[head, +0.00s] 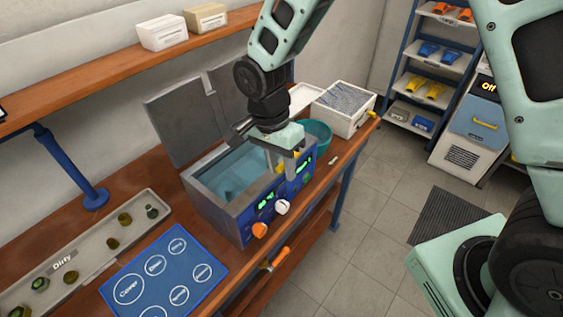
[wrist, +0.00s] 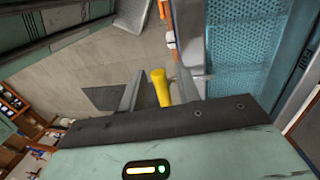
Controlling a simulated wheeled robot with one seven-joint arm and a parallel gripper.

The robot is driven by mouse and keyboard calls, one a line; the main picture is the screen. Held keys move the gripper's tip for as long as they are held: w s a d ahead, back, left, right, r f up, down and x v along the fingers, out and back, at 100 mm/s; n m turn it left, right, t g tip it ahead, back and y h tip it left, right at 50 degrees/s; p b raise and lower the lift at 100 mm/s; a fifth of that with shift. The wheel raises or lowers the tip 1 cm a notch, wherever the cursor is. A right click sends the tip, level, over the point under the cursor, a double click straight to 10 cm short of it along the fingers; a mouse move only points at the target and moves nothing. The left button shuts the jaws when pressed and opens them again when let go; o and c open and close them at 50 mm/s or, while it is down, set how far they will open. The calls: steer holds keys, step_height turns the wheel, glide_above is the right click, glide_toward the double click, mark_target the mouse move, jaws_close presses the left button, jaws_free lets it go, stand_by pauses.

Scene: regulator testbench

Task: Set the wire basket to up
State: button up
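The open bath (head: 212,195) on the bench holds blue-tinted liquid. The blue perforated mesh of the wire basket (wrist: 245,45) fills the right of the wrist view, and in the head view the basket is hard to make out in the bath. A yellow handle (wrist: 159,86) stands between the two fingers of my gripper (wrist: 158,88) in the wrist view. The fingers look apart, with small gaps beside the handle. In the head view my gripper (head: 289,161) is low over the bath's front right edge, and my wrist hides part of the bath.
The bath's grey lid (head: 180,125) stands open behind it. A blue circle mat (head: 165,270) and a Dirty tray (head: 95,245) lie to the left. A teal bin (head: 319,133) and a white mesh-topped box (head: 345,105) stand to the right. A shelf (head: 130,68) runs above.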

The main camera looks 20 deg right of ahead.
steer(key=shift+f, duration=0.3)
jaws_close()
step_height(320, 180, up, 7)
steer(key=p, duration=0.3)
steer(key=shift+c, duration=1.4)
jaws_free()
steer(key=shift+w+r, duration=0.1)
steer(key=shift+o, duration=1.4)
